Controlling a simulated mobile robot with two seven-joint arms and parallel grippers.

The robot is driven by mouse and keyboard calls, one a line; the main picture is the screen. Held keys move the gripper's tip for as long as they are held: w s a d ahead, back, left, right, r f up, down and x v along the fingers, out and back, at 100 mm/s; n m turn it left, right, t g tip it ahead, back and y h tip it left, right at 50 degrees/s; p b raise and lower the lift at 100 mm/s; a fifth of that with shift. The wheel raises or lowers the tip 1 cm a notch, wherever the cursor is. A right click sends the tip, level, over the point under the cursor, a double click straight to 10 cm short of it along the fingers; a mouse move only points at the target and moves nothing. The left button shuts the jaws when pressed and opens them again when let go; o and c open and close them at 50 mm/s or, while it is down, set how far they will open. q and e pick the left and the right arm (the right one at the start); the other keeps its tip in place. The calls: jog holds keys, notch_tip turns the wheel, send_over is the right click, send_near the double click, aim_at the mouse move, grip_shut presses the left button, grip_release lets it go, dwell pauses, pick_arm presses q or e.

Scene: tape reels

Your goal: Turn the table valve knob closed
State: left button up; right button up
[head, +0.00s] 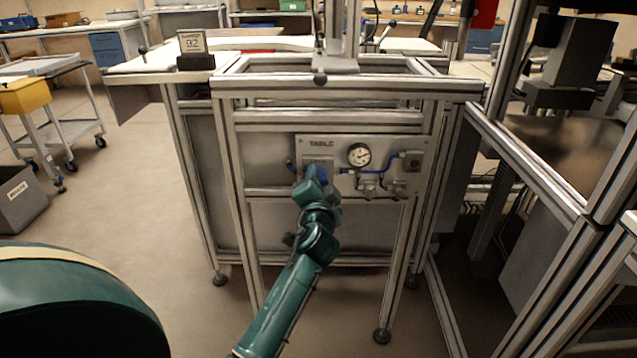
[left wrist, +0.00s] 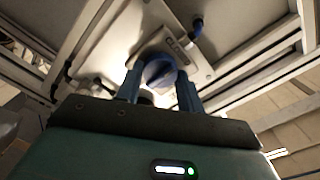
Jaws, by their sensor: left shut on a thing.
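The valve knob, a round blue knob (left wrist: 160,72), shows in the left wrist view between the two blue fingers of my left gripper (left wrist: 158,88), which is shut on it. The knob sits on a pale metal panel. In the head view my left gripper (head: 316,174) reaches this panel (head: 400,144), marked "TABLE", on the front of the aluminium frame, and hides the knob. A round white gauge (head: 359,155) is just right of the gripper. My right gripper is not in view.
The table frame's top rail (head: 345,92) runs above the panel. Another metal frame (head: 545,165) stands close on the right. A cart (head: 75,130) stands at the left. Floor between cart and table is clear.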

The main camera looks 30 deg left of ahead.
pick_arm(q)
jog(key=o, duration=1)
